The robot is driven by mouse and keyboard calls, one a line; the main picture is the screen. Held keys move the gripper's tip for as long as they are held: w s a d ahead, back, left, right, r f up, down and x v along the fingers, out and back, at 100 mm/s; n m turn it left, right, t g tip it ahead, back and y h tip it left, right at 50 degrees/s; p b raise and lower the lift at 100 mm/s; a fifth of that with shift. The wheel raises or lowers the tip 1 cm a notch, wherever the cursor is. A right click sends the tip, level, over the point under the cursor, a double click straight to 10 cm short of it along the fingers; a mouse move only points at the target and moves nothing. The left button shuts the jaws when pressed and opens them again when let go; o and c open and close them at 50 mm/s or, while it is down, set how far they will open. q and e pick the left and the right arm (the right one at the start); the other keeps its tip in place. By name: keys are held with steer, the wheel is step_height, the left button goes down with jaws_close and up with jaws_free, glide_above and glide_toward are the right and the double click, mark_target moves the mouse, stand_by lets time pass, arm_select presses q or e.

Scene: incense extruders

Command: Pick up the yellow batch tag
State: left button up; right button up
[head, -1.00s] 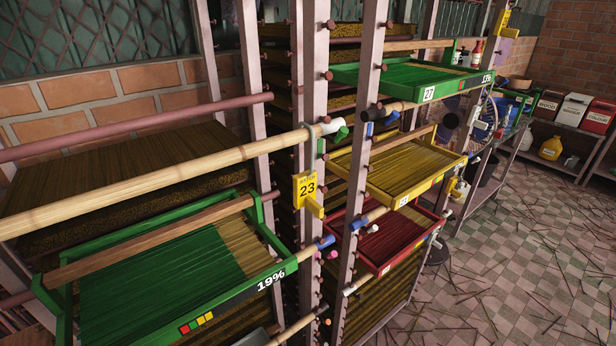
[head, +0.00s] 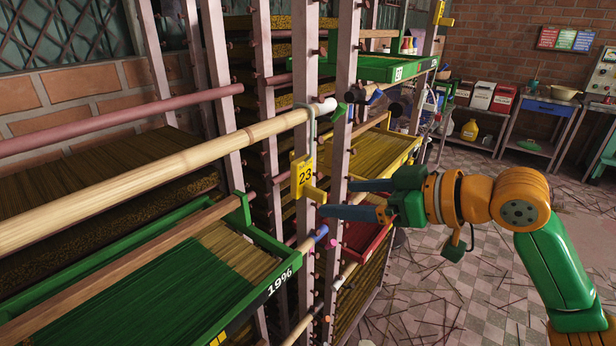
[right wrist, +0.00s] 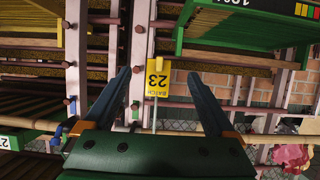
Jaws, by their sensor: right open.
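The yellow batch tag (head: 303,176), marked 23, hangs by a pale hook on the rack post near the end of a bamboo pole, with a yellow tab sticking out at its lower right. My right gripper (head: 335,199) is open, its two dark fingers pointing left toward the tag and a little to its right. In the right wrist view the tag (right wrist: 157,80) appears upside down, between the two spread fingers (right wrist: 163,85) and beyond their tips. Nothing is held. My left gripper is out of view.
The bamboo pole (head: 150,183) runs across the rack from the left. A yellow tray (head: 402,158) and red tray (head: 380,232) sit behind my right gripper. Sticks litter the tiled floor (head: 450,310).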

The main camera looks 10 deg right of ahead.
mark_target(319, 190)
steer(key=shift+a+r, duration=0.15)
steer(key=shift+r, duration=0.2)
steer(key=p+x, duration=0.1)
steer(key=x, duration=0.1)
steer(key=p+x, duration=0.1)
steer(key=x, duration=0.1)
steer(key=r+p+x, duration=0.1)
steer(key=x, duration=0.1)
steer(key=shift+w+f, duration=0.1)
steer(key=shift+w, duration=0.15)
steer(key=shift+w+a+f, duration=0.25)
steer(key=shift+d, duration=0.1)
steer(key=shift+s, duration=0.1)
steer(key=c, duration=0.4)
jaws_close()
